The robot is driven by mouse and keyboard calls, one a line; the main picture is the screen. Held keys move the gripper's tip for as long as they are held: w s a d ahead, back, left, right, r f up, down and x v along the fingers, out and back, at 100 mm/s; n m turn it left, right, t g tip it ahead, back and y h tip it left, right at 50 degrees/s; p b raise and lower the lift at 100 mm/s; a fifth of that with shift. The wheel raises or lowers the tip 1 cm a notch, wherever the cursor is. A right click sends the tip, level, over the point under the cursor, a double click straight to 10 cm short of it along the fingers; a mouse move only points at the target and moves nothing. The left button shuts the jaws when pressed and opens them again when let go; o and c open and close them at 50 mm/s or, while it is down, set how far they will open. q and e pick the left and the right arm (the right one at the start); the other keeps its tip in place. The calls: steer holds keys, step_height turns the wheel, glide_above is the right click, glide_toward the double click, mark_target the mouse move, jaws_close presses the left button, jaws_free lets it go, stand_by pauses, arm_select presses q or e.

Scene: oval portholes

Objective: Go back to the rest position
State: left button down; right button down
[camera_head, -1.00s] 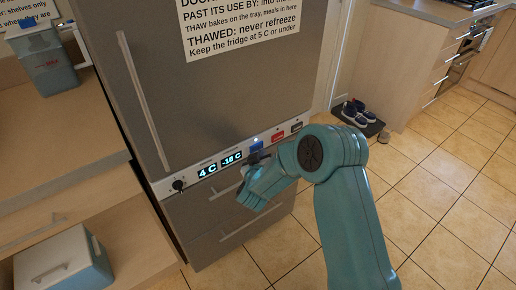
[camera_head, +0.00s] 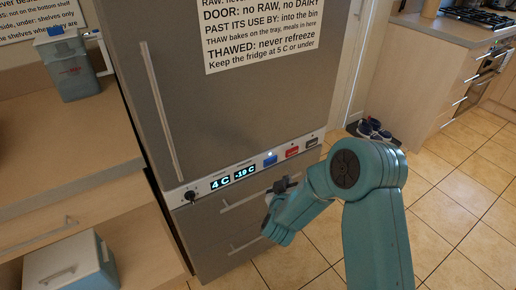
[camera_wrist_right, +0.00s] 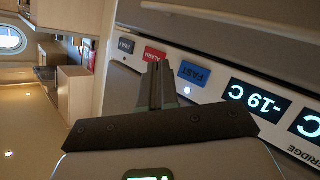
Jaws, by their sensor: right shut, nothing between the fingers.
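My right gripper (camera_head: 285,184) is just in front of the fridge's upper drawer, below the control strip (camera_head: 250,168). In the right wrist view its fingers (camera_wrist_right: 156,85) are together with nothing between them. They overlap the strip close to the blue FAST button (camera_wrist_right: 194,73) in that picture. In the head view the gripper is apart from the blue button (camera_head: 270,160). The strip's displays (camera_head: 233,177) read 4 C and -19 C. My left gripper is not in view.
The grey fridge door (camera_head: 225,105) and the drawers (camera_head: 232,225) are shut. A lidded bin (camera_head: 70,68) stands on the wooden counter at left, and a white box (camera_head: 70,268) is below. Shoes (camera_head: 375,130) lie on a mat at right. Tiled floor (camera_head: 450,215) is open at right.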

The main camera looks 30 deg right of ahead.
steer(key=shift+r, duration=0.1)
steer(key=s+a+f+g+y+p, duration=0.4)
steer(key=s+a+g+y+p, duration=0.1)
steer(key=s+a, duration=0.6)
steer(key=s+a+f+g+y+p, duration=0.4)
steer(key=s+a+g+y+p, duration=0.2)
steer(key=s+a, duration=0.6)
steer(key=s+y, duration=0.2)
steer(key=s, duration=0.1)
steer(key=shift+f+p, duration=0.2)
steer(key=shift+p, duration=0.15)
